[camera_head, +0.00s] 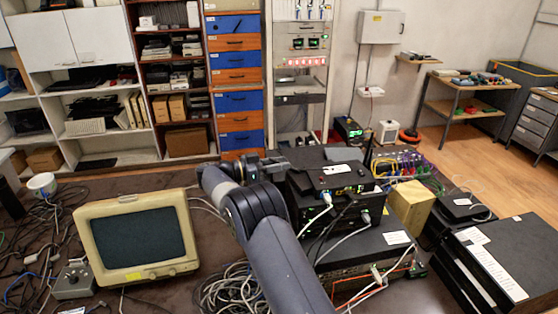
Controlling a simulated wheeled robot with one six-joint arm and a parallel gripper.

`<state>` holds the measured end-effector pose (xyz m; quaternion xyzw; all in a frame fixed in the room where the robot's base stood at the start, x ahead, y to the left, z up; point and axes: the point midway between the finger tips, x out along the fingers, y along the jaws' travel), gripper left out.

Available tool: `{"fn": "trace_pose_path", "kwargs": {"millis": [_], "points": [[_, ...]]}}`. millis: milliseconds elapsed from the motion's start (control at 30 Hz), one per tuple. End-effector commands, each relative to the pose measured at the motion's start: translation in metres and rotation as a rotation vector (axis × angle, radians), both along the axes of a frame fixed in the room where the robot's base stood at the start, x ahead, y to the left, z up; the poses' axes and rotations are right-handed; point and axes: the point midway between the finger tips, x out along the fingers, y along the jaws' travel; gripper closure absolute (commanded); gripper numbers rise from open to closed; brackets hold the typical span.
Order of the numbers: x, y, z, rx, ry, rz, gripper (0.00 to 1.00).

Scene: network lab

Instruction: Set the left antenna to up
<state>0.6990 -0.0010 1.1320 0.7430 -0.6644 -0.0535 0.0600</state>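A black router (340,178) with small green lights sits on top of a stack of dark devices right of the middle. A thin dark upright piece at its right rear looks like an antenna (368,153). I cannot make out the left antenna; the area by the router's left side is dark and partly covered by my gripper. My arm reaches up from the bottom middle, and my gripper (272,166) is at the left of the router, close to it. Its fingers are too small and dark to tell whether they are open or shut, or touching anything.
A beige monitor (139,236) stands at the left on the dark table. Loose cables (235,289) lie in front of the stack. A wooden block (411,206) and colored cables (415,165) are to the right. Black cases (510,262) fill the right front.

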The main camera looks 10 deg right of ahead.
Motion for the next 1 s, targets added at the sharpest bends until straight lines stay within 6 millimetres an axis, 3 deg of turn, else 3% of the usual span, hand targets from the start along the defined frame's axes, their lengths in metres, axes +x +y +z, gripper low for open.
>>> {"fn": "trace_pose_path", "kwargs": {"millis": [300, 667, 1000], "points": [[0.0004, -0.0033, -0.0004, 0.0, 0.0, 0.0, 0.69], [0.0004, -0.003, -0.0004, 0.0, 0.001, 0.0, 0.99], [0.0004, -0.0029, -0.0004, 0.0, 0.001, 0.0, 1.0]]}}
